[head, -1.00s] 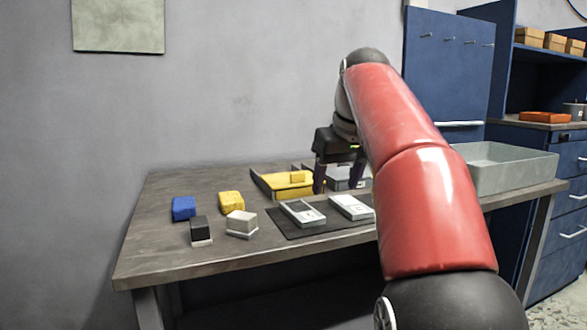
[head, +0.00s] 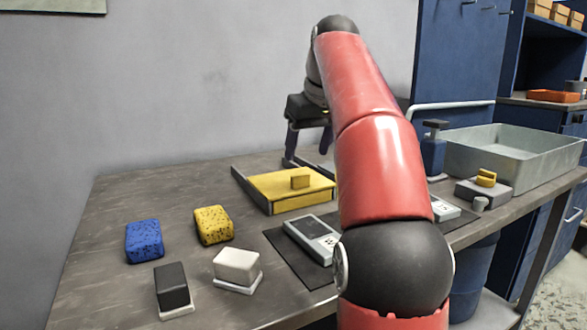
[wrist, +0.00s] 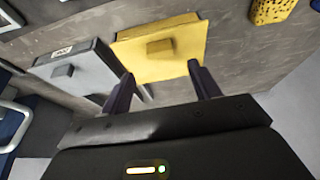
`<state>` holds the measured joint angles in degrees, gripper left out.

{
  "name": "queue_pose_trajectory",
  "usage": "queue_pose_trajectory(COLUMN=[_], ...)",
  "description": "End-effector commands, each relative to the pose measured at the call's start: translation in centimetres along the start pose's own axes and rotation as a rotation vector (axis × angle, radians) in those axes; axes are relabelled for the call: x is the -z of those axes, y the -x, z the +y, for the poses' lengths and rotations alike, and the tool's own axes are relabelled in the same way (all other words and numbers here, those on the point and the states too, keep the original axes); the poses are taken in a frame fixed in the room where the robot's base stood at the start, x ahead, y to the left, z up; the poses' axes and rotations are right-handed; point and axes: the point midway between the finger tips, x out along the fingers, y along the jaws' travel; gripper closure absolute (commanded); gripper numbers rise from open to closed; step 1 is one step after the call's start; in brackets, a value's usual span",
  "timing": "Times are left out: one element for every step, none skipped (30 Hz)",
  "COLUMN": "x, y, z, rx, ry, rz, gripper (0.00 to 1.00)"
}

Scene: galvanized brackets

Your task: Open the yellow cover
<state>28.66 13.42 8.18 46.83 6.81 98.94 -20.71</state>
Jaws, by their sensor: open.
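The yellow cover (head: 277,190) is a flat lid with a small yellow block handle (head: 300,181) on top. It lies over a shallow dark-sided tray on the table and looks closed. In the wrist view the yellow cover (wrist: 185,62) and its handle (wrist: 160,48) lie ahead of the fingers. My gripper (head: 308,150) is open and empty, above the table near the cover's back edge. In the wrist view my gripper (wrist: 160,75) has its fingers spread, apart from the handle.
A grey lidded box (wrist: 75,68) with a label and knob sits beside the yellow cover. Blue (head: 145,241) and yellow (head: 214,225) sponges and erasers stand at the front left. A grey bin (head: 520,148) stands at the right.

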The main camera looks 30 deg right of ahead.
Motion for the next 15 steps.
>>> queue_pose_trajectory(x=[-0.1,-0.2,-0.2,-0.2,-0.2,-0.2,-0.2,-0.2,-0.2,-0.2,-0.2,-0.2,-0.2,-0.1,-0.1], y=[-0.8,-1.3,-2.0,-2.5,-3.0,-3.7,-4.2,-4.7,-5.2,-5.6,-6.0,-6.4,-6.6,-6.8,-7.0], z=[0.0,0.0,0.0,-0.1,-0.1,-0.1,0.0,0.0,0.0,0.0,0.0,0.0,0.0,0.0,0.0], rx=[0.001,0.001,0.002,0.002,0.002,0.002,0.002,0.002,0.001,0.001,0.001,0.001,0.001,0.0,0.0], ry=[0.0,0.0,0.0,0.0,0.0,0.0,0.0,0.0,0.0,0.0,0.0,-0.001,-0.001,-0.001,0.0], rz=[-0.001,-0.002,-0.003,-0.002,-0.003,-0.003,-0.002,-0.003,-0.003,-0.002,-0.002,-0.003,-0.002,-0.001,-0.001], gripper=[0.38,0.38,0.38,0.38,0.38,0.38,0.38,0.38,0.38,0.38,0.38,0.38,0.38,0.38,0.38])
